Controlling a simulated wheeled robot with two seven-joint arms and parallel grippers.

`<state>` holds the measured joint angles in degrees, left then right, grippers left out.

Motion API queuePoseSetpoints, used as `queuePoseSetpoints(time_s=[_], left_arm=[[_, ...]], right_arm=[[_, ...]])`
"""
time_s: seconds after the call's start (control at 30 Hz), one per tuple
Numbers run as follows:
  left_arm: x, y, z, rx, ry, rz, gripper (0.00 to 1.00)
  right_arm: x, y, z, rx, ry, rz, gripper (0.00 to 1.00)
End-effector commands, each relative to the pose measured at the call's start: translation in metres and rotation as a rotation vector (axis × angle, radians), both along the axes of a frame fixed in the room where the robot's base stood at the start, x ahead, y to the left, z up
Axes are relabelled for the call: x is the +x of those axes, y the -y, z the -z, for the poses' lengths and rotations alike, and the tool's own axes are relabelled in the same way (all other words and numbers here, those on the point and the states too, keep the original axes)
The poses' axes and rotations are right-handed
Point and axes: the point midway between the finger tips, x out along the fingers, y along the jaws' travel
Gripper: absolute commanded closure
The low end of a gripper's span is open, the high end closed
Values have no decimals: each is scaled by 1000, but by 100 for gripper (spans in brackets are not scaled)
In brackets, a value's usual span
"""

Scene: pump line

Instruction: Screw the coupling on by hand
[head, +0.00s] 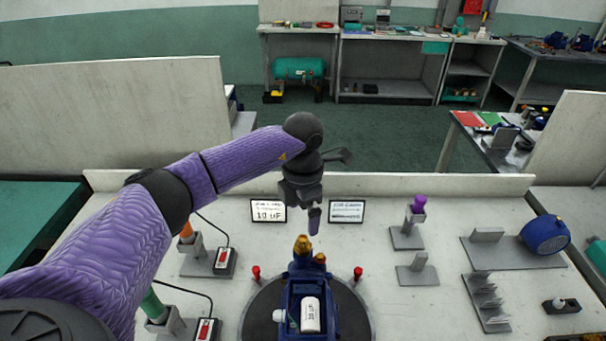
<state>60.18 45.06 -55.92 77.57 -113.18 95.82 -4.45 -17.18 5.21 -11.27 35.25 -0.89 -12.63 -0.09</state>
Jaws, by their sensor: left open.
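A blue pump (289,298) stands on a dark round turntable (262,312) at the front middle of the bench. A brass fitting (302,246) rises from its far end, with a smaller brass piece (320,258) beside it. I cannot tell which brass piece is the coupling. My left gripper (314,220) points down just above and behind the taller brass fitting, apart from it. It is open, with no object visible in it; one finger is partly hidden by the wrist. My right gripper is out of view.
Two placards (347,211) stand behind the pump. Red-topped pins (358,273) flank the turntable. On the right are a purple-handled tool in a stand (418,205), a grey stepped rack (486,302) and a blue round motor part (545,235). Wired tool holders (224,261) stand on the left.

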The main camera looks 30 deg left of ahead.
Motion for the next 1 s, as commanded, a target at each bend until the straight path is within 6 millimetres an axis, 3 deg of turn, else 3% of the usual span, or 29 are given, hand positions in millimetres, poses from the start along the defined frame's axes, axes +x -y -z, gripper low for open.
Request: queuePoseSetpoints(time_s=[0.9, 1.0], left_arm=[[0, 0, 58, -1, 3, -16, 0], [-1, 0, 56, -1, 3, -16, 0]], right_arm=[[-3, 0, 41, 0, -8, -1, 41], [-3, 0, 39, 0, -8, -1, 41]])
